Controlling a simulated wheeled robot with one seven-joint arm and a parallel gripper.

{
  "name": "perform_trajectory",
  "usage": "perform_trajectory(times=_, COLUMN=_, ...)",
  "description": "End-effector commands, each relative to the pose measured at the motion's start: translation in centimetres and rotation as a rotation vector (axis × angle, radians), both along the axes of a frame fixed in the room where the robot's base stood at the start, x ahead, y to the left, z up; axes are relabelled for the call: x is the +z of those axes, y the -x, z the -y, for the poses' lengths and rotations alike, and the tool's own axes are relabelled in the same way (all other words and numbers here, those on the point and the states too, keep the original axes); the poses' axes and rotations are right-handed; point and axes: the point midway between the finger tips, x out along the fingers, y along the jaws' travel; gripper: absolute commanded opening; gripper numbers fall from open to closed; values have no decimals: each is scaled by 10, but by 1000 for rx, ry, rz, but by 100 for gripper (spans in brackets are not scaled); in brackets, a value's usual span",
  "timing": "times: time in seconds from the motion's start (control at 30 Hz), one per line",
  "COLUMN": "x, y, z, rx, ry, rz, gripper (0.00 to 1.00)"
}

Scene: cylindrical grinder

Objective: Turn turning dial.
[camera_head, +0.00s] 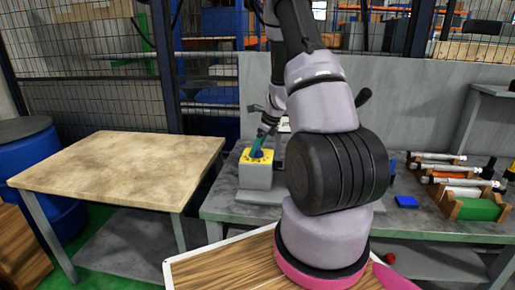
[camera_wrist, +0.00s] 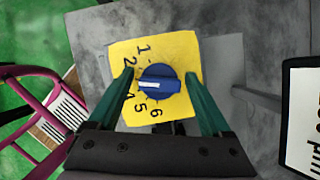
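The turning dial (camera_wrist: 158,79) is a blue round knob with a white pointer mark, set on a yellow plate (camera_wrist: 150,47) with black numbers. In the wrist view the white mark points left, towards the numbers' left side, where one number is hidden by a finger or the knob. My gripper (camera_wrist: 163,85) is open, with one green finger left of the knob and one right of it. I cannot tell whether the fingers touch it. In the head view my gripper (camera_head: 262,140) is above the yellow top (camera_head: 255,158) of a grey box (camera_head: 256,176), and the knob is mostly hidden.
The grey box stands on a grey workbench (camera_head: 440,222). A grey panel rises behind the bench.

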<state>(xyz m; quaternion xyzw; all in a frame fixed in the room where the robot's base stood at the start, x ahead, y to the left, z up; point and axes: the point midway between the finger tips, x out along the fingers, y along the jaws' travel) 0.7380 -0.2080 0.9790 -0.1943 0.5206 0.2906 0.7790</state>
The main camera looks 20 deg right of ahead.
Motion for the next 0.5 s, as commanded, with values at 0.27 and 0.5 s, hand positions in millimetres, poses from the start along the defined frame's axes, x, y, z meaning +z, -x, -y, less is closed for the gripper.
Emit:
perform_trajectory(times=0.27, x=0, y=0, z=0, rx=1, ry=0, rz=0, gripper=6)
perform_trajectory(times=0.5, x=1, y=-1, z=1, rx=56, ry=0, rz=1, gripper=7)
